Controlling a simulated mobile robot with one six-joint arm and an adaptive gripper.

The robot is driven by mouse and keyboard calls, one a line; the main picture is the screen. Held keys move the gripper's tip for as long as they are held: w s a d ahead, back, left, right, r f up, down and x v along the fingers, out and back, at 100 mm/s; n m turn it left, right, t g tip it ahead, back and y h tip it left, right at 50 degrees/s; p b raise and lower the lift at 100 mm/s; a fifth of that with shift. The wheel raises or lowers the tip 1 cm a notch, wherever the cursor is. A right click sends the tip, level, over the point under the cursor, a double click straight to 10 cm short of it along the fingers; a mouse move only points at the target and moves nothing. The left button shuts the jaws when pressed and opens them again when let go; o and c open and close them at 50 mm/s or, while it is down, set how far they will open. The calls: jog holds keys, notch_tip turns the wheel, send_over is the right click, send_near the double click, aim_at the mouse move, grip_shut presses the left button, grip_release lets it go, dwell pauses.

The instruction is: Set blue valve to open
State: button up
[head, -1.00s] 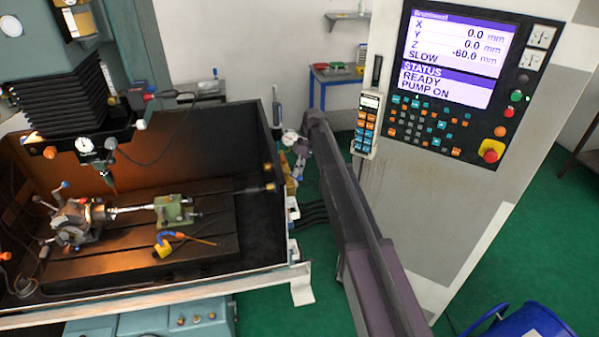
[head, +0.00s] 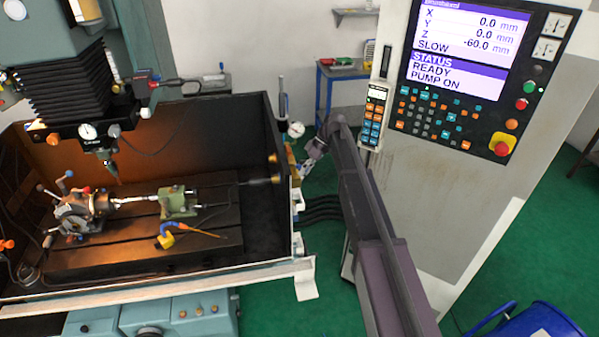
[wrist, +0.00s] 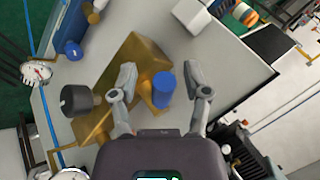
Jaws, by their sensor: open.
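In the wrist view a blue cylindrical valve knob (wrist: 163,89) sits on a brass block (wrist: 131,62). My gripper (wrist: 161,80) is open, with its two fingers spread on either side of the blue knob. The knob appears between them, nearer the right finger; I see no clear contact, and cannot tell the depth gap. In the head view my gripper (head: 312,150) is small, beside the brass block (head: 291,163) on the right end of the machine enclosure. The blue knob cannot be made out there. Its open or closed setting is not readable.
A black knob (wrist: 76,100) stands on the left of the block in the wrist view. A blue cylindrical part (wrist: 72,50) and a dial gauge (wrist: 37,72) are farther left. The control panel (head: 455,85) stands right of my arm.

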jog(key=s+d+m+t+y+b, duration=0.2)
jog(key=s+d+t+y+b, duration=0.3)
jog(key=d+t+y+b, duration=0.4)
jog(key=d+t+b, duration=0.1)
jog(key=t+b, duration=0.3)
jog(key=shift+s+r+m+y, duration=0.2)
jog(key=shift+r+m+y, duration=0.1)
jog(key=shift+m, duration=0.1)
jog(key=shift+w+a, duration=0.1)
jog(key=shift+a, duration=0.05)
jog(key=x, duration=1.3)
jog(key=shift+w+a+f, duration=0.1)
jog(key=shift+w+a, duration=0.05)
jog(key=shift+a, duration=0.15)
grip_shut()
